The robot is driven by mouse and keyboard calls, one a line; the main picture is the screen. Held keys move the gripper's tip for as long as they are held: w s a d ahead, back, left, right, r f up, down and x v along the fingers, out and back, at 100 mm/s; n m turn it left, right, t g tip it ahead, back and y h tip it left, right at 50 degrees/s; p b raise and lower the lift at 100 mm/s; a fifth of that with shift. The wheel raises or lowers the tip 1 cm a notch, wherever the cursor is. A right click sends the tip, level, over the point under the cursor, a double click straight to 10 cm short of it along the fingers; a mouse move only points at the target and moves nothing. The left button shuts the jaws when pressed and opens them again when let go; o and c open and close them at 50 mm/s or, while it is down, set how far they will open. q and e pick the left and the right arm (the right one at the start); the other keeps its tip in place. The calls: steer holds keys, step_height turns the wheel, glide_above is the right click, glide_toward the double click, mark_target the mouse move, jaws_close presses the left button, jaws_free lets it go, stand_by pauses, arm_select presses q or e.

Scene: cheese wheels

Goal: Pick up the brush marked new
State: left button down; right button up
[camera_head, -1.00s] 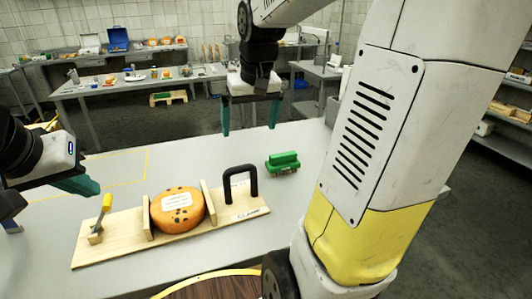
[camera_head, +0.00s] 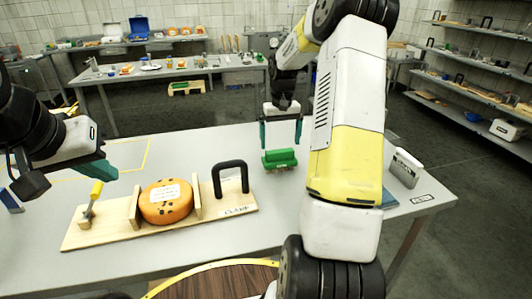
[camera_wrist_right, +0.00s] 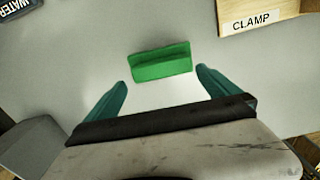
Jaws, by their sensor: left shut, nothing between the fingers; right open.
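A green brush (camera_head: 280,159) lies on the table to the right of the wooden clamp board. It also shows in the right wrist view (camera_wrist_right: 160,63), ahead of my fingers; I can read no mark on it. My right gripper (camera_head: 281,134) is open, pointing down above the brush, with its teal fingers spread to either side and nothing between them. In the right wrist view (camera_wrist_right: 163,90) the brush lies beyond the fingertips, apart from them. My left gripper (camera_head: 108,172) is shut and empty at the left, over the table near the board's yellow handle.
The clamp board (camera_head: 110,228) holds an orange cheese wheel (camera_head: 166,202) and a black handle (camera_head: 231,178). A grey-white object (camera_head: 406,168) stands near the table's right edge. A label reading WATER (camera_wrist_right: 16,7) is at the wrist view's corner. Table around the brush is clear.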

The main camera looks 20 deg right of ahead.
mark_target(280, 151)
steer(key=f, duration=0.4)
steer(key=shift+s+a+f, duration=0.15)
steer(key=shift+s+f, duration=0.15)
steer(key=shift+f, duration=0.05)
steer(key=c, duration=1.3)
step_height(280, 151, up, 10)
steer(key=shift+r, duration=0.1)
steer(key=o, duration=1)
steer(key=c, duration=0.6)
